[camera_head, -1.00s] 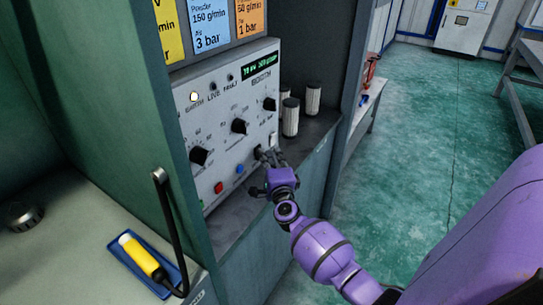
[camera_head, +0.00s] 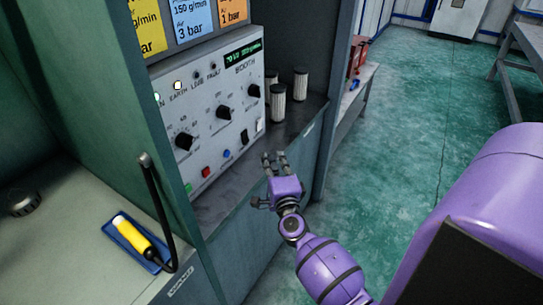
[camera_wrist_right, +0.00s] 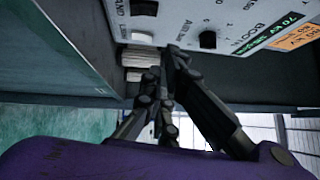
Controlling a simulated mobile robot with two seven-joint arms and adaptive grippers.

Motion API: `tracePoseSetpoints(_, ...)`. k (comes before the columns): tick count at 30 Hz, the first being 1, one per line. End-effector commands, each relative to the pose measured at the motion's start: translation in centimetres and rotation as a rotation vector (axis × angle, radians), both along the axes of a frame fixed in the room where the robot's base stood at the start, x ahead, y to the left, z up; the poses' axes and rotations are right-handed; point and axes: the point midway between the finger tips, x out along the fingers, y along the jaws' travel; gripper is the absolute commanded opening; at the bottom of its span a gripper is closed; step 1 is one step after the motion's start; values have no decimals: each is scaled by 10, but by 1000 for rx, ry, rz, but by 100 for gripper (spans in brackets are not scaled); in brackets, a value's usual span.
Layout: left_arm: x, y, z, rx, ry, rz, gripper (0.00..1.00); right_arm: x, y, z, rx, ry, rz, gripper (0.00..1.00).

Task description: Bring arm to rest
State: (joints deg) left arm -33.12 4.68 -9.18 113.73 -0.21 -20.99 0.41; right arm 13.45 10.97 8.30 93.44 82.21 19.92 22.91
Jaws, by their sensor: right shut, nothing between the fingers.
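My right gripper (camera_head: 274,160) is at the end of my purple right arm, in front of the open cabinet and below the control panel (camera_head: 217,115). It stands apart from the panel's knobs and buttons. In the right wrist view the dark fingers (camera_wrist_right: 172,60) come together at the tips, shut with nothing held. The panel also shows in the wrist view, upside down (camera_wrist_right: 240,12). My left gripper is not in view.
A yellow-handled tool (camera_head: 135,236) lies in a blue tray on the bench at lower left, near a black cable (camera_head: 159,210). Green floor (camera_head: 400,120) is open at right.

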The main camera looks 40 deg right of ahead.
Motion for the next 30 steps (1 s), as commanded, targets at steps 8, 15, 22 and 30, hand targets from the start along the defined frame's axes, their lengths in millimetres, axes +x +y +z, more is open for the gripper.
tracePoseSetpoints(8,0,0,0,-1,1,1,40,0,0,0,0,0,0,0)
tracePoseSetpoints(15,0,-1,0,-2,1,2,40,2,3,-1,-20,11,13,0)
tracePoseSetpoints(22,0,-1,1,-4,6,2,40,5,84,3,-484,146,240,0)
tracePoseSetpoints(30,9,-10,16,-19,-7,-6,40,-130,172,-109,-1211,563,600,0)
